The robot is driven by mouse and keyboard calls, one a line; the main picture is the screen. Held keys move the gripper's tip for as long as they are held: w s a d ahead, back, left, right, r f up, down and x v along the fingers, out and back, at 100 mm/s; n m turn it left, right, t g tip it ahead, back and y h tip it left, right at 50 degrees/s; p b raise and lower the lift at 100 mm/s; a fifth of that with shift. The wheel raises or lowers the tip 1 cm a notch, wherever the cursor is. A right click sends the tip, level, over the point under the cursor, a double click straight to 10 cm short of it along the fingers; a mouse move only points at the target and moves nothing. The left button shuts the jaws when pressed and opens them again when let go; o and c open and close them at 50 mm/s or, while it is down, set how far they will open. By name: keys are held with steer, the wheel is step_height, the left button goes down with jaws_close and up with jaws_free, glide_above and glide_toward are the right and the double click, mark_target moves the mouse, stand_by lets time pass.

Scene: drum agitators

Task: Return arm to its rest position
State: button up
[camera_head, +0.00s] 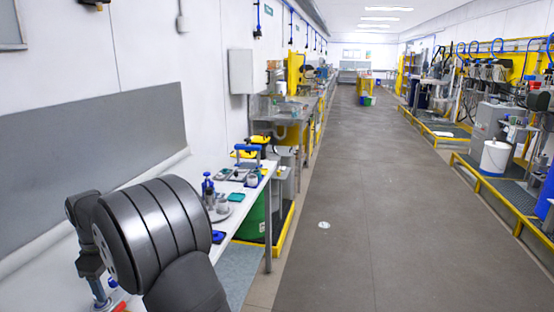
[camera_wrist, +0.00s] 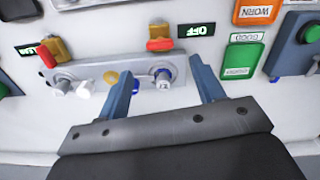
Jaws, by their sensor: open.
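My gripper (camera_wrist: 165,84) is open in the wrist view, its two blue-grey fingers spread apart and nothing held between them. Beyond the fingertips is a white panel (camera_wrist: 110,22) with a grey bar (camera_wrist: 115,72) fixed to it. A silver knob (camera_wrist: 163,78) with a blue edge shows in the gap between the fingers; whether the fingers touch anything is not clear. In the head view my dark grey arm fills the lower left, over the white bench, and the fingers cannot be made out there.
A white bench (camera_head: 232,222) holds clamps and small parts.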

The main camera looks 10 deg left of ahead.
step_height(320, 180, up, 9)
step_height(320, 180, down, 6)
steer(key=m, duration=0.8)
